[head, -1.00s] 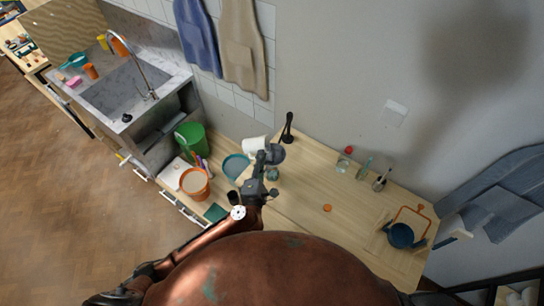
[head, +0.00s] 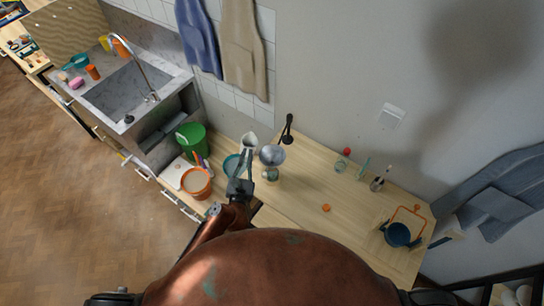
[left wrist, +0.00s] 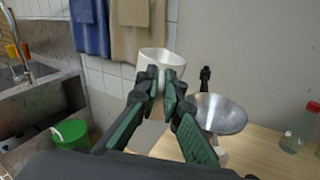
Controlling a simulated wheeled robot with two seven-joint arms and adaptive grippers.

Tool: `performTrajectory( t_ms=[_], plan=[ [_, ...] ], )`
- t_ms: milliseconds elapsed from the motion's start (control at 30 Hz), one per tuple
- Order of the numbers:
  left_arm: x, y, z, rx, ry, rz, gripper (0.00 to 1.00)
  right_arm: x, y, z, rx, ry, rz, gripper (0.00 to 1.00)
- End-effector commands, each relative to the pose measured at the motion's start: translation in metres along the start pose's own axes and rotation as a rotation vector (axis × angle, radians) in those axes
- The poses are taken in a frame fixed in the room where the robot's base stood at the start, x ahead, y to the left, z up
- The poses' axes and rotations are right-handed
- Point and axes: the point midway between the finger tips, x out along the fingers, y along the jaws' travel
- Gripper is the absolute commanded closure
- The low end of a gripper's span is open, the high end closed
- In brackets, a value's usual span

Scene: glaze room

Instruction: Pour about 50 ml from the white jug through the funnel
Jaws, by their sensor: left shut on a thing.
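The white jug (head: 249,140) is held up near the back of the wooden counter, just left of the funnel. It looks close to upright; its open rim shows in the left wrist view (left wrist: 153,60). My left gripper (head: 246,158) is shut on the jug, and its fingers (left wrist: 166,88) meet at the jug's near side. The metal funnel (head: 272,154) sits on top of a small vessel (head: 270,175). Its wide bowl also shows in the left wrist view (left wrist: 220,112), right of the jug and apart from it. The liquid level in the jug is hidden. My right gripper is out of view.
A black stand-like object (head: 289,128) is behind the funnel. Bottles (head: 342,162) and a blue pot (head: 398,235) stand right. The counter's middle is mostly clear.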

Motion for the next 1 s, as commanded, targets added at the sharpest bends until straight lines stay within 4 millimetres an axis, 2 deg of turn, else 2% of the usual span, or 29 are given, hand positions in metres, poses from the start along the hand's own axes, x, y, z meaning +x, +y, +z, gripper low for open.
performTrajectory(
  t_ms=[33, 200, 433, 633, 1000],
  plan=[
    [0.000, -0.001, -0.011, -0.023, 0.000, 0.000, 1.00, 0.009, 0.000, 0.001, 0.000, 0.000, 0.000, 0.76],
    [0.001, -0.002, -0.034, -0.078, 0.002, 0.001, 1.00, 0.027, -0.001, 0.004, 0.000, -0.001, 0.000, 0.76],
    [0.001, -0.002, -0.057, -0.140, 0.002, 0.000, 1.00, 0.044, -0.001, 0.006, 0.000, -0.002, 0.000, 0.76],
    [0.002, -0.002, -0.067, -0.170, 0.001, 0.000, 1.00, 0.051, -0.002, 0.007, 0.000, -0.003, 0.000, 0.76],
    [0.002, -0.002, -0.068, -0.177, 0.002, 0.000, 1.00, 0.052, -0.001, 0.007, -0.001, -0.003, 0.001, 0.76]
  ],
)
